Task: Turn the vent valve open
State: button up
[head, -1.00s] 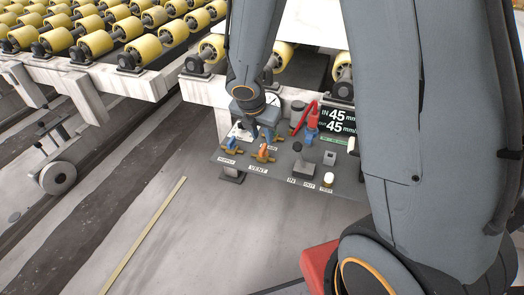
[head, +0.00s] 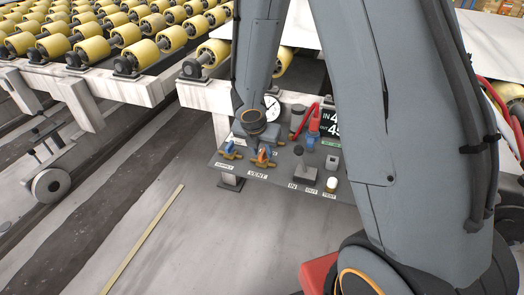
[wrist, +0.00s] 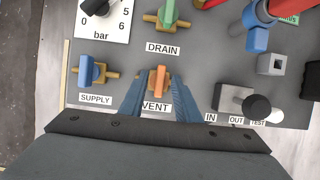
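The vent valve is an orange lever (wrist: 160,82) on a brass body, behind the VENT label (wrist: 156,107) on the grey panel. In the head view the orange lever (head: 264,156) is partly hidden by my gripper (head: 263,146). In the wrist view my gripper (wrist: 160,84) is open, with one blue finger on each side of the lever. Small gaps show between fingers and lever; I cannot tell their exact height against it.
The blue SUPPLY lever (wrist: 86,70) is close on the left. The green DRAIN lever (wrist: 168,13) is behind. A black-knobbed lever (wrist: 254,104) and a grey square knob (wrist: 271,64) are on the right. A pressure gauge (wrist: 103,16) stands at the back left. Yellow rollers (head: 90,45) lie beyond.

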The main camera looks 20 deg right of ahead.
grip_shut()
jog(key=shift+r+m+p, duration=0.1)
jog(key=shift+m+p, duration=0.3)
jog(key=shift+p, duration=0.05)
jog(key=m+g+h+p, duration=0.1)
jog(key=m+p, duration=0.1)
jog(key=p, duration=0.1)
jog(key=shift+a+m, duration=0.1)
jog(key=shift+m, duration=0.3)
jog(key=m+g+p, duration=0.1)
jog(key=m, duration=0.1)
jog(key=m+p, duration=0.2)
jog(key=shift+w+m+g, duration=0.2)
jog(key=shift+m+g, duration=0.1)
jog(key=shift+g, duration=0.1)
jog(key=m, duration=0.1)
jog(key=m+g+p, duration=0.1)
jog(key=m, duration=0.1)
jog(key=m+g, duration=0.1)
jog(key=m, duration=0.1)
jog(key=shift+w, duration=0.25)
jog(key=m, duration=0.2)
jog(key=m+g, duration=0.1)
jog(key=m, duration=0.1)
jog(key=shift+m+g, duration=0.3)
jog(key=shift+w, duration=0.1)
